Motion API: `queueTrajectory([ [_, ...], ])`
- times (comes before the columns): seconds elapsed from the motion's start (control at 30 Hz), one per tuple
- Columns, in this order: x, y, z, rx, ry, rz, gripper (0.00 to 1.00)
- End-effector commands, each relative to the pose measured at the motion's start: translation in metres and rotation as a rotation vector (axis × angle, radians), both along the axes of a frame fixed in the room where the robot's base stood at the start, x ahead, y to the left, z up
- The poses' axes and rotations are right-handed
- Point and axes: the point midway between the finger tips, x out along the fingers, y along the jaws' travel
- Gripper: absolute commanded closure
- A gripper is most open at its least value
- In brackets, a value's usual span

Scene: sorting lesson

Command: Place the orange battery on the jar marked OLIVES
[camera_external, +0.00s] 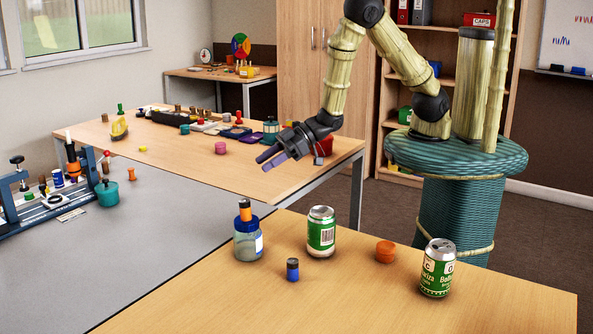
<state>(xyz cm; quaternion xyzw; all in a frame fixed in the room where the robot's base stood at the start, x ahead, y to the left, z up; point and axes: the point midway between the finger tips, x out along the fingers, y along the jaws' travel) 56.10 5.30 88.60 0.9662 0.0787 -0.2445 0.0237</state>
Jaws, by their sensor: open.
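An orange battery (245,212) with a dark top stands upright on the blue lid of a glass jar (246,245). The jar stands at the left of the near table. Its pale label faces right and I cannot read whether it says OLIVES. My gripper (263,163) is open and empty. In the picture it is above and a little right of the battery, clearly apart from it, with its fingers pointing left and down.
On the near table (430,318) stand a blue battery (292,270), two green cans (321,235) (438,270) and an orange round piece (385,251). A far table (190,158) holds many small items. A blue rack (40,212) stands at the left. The near table's front is clear.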

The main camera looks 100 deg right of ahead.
Motion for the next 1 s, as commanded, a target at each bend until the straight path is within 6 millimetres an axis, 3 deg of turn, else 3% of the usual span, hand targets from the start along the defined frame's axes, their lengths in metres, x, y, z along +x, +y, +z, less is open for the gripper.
queueTrajectory([
  [0.3, -0.058, -0.042, 0.027, -0.028, 0.327, -0.155, 0.56],
  [0.47, -0.104, -0.051, 0.043, -0.037, 0.498, -0.181, 0.56],
  [0.7, -0.181, -0.054, 0.069, -0.053, 0.743, -0.173, 0.56],
  [0.8, -0.204, -0.054, 0.075, -0.059, 0.809, -0.163, 0.56],
  [1.0, -0.215, -0.053, 0.077, -0.063, 0.845, -0.157, 0.56],
])
